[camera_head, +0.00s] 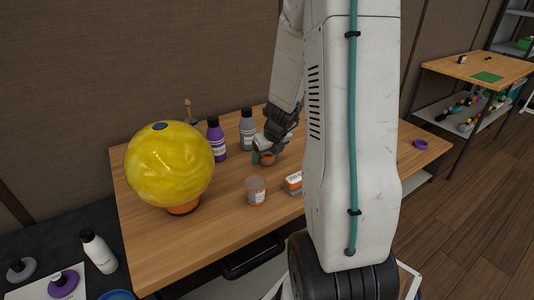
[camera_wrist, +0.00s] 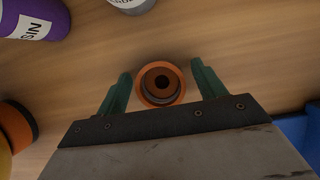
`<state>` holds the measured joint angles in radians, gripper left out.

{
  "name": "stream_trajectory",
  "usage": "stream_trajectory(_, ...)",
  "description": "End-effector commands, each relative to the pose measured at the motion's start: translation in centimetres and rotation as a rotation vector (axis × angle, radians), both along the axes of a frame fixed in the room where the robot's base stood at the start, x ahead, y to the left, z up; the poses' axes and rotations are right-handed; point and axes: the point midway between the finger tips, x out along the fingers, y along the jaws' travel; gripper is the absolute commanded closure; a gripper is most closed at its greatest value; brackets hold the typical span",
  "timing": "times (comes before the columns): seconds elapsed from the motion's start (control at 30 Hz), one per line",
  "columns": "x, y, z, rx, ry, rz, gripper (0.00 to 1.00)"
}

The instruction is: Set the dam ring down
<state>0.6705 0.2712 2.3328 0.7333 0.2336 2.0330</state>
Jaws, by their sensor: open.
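A round orange ring (camera_wrist: 142,92) with a brown stepped inside and a dark centre sits on the wooden table in the wrist view; it looks like the dam ring. In the head view, the small orange piece (camera_head: 268,159) shows just under my gripper. My gripper (camera_wrist: 161,70) is open, with one green finger on each side of the ring. In the head view my gripper (camera_head: 264,151) is low over the table, partly hidden by my wrist.
A yellow ball (camera_head: 170,165) rests on an orange support (camera_head: 183,209) at the left. A purple bottle (camera_head: 216,140) and a grey bottle (camera_head: 247,130) stand behind. A clear jar (camera_head: 256,191) and an orange-white box (camera_head: 292,182) are in front. A purple ring (camera_head: 420,143) lies far right.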

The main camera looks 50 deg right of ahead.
Motion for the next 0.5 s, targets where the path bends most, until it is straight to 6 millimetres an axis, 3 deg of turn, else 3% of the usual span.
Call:
stream_trajectory(0.17, -0.1, 0.0, 0.8, -0.002, -0.003, 0.001, 0.31)
stream_trajectory(0.5, -2.5, 0.6, 6.8, -0.004, -0.004, 0.000, 0.31)
